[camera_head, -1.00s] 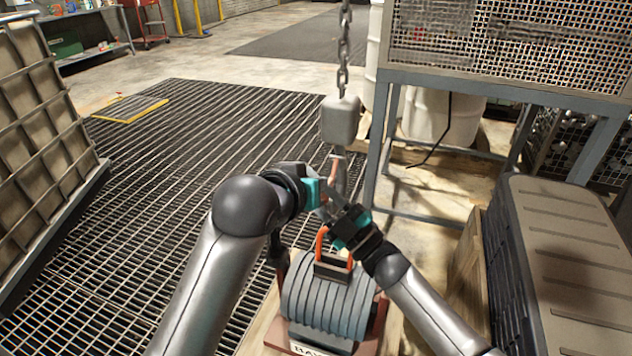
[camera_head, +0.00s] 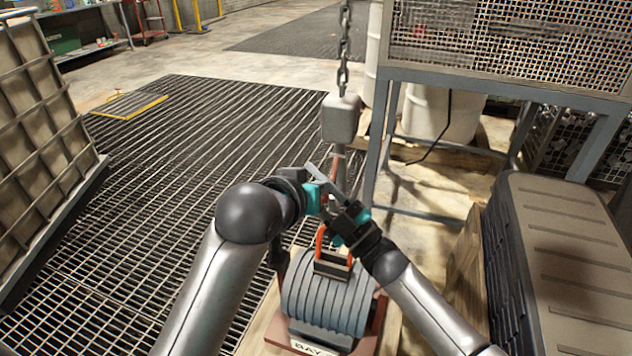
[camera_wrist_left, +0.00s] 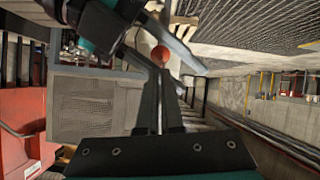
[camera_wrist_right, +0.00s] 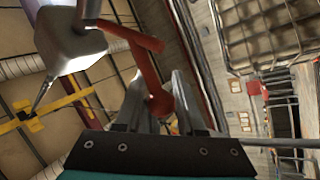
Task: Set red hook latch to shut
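The red hook latch (camera_wrist_right: 147,68) is a red arm with a round knob, below the grey hook block (camera_wrist_right: 64,42) in the right wrist view. The block (camera_head: 340,118) hangs on a chain in the head view, where my grippers mostly hide the latch. My right gripper (camera_wrist_right: 163,80) is open, with fingers spread on either side of the red knob. The knob (camera_wrist_left: 160,56) also shows in the left wrist view, just beyond the fingertips of my left gripper (camera_wrist_left: 162,76). The left fingers look closed together, with no object clearly between them. Contact with the latch cannot be told.
A grey ribbed motor (camera_head: 325,298) with an orange-red lifting loop (camera_head: 320,242) stands on a pallet below my grippers. A dark ribbed case (camera_head: 570,250) and a steel-framed mesh stand (camera_head: 500,88) are at the right. Open floor grating (camera_head: 180,160) lies left.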

